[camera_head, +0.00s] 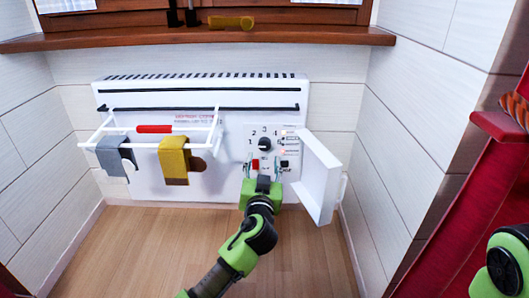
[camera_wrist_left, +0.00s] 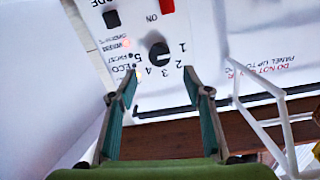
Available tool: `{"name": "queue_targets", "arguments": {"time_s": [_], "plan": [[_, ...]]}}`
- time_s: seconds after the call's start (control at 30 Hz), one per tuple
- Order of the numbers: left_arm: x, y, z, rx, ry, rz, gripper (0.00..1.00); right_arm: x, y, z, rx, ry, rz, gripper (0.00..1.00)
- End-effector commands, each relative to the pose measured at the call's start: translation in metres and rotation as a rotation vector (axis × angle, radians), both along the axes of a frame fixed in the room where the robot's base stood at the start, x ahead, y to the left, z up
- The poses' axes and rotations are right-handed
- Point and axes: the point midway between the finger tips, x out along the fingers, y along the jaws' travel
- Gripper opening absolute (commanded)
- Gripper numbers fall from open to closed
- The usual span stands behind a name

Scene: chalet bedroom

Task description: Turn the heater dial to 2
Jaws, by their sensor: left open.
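The white wall heater (camera_head: 230,120) has a control panel with a round black dial (camera_head: 265,144) ringed by numbers. In the left wrist view the dial (camera_wrist_left: 158,55) lies just beyond and between my fingertips, with 1 to 5 around it. A pale mark shows on the dial, roughly toward the 3 and 4, but its exact setting is hard to read. My left gripper (camera_head: 264,172) is just below the dial in the head view; it is open and empty in the left wrist view (camera_wrist_left: 162,78). The right gripper is not in view.
The white panel door (camera_head: 318,175) stands open to the right of the controls. A red switch (camera_wrist_left: 167,6) and a black switch (camera_wrist_left: 111,19) are near the dial. A white rack (camera_head: 215,130) on the left carries grey (camera_head: 113,155) and yellow (camera_head: 174,160) cloth items.

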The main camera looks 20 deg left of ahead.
Motion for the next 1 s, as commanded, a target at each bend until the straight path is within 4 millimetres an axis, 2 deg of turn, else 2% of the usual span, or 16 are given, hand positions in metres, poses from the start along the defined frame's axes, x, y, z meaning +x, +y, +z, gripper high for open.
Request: {"name": "queue_targets", "arguments": {"time_s": [0.03,0.2,0.4,0.6,0.9,1.0], "plan": [[0.011,0.003,-0.003,0.002,-0.003,0.001,0.45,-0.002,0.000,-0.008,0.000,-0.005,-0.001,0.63],[0.040,0.010,-0.003,0.003,-0.003,0.001,0.45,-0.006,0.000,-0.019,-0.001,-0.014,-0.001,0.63],[0.065,0.017,-0.002,0.001,-0.002,0.000,0.45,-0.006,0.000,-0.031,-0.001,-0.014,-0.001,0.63],[0.076,0.020,-0.001,0.000,0.000,0.000,0.45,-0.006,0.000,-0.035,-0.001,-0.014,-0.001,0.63],[0.078,0.020,0.000,0.000,0.000,-0.001,0.45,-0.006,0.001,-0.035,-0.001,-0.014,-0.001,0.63],[0.077,0.020,0.000,0.000,0.000,-0.001,0.19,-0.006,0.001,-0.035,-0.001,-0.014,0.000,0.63]]}}
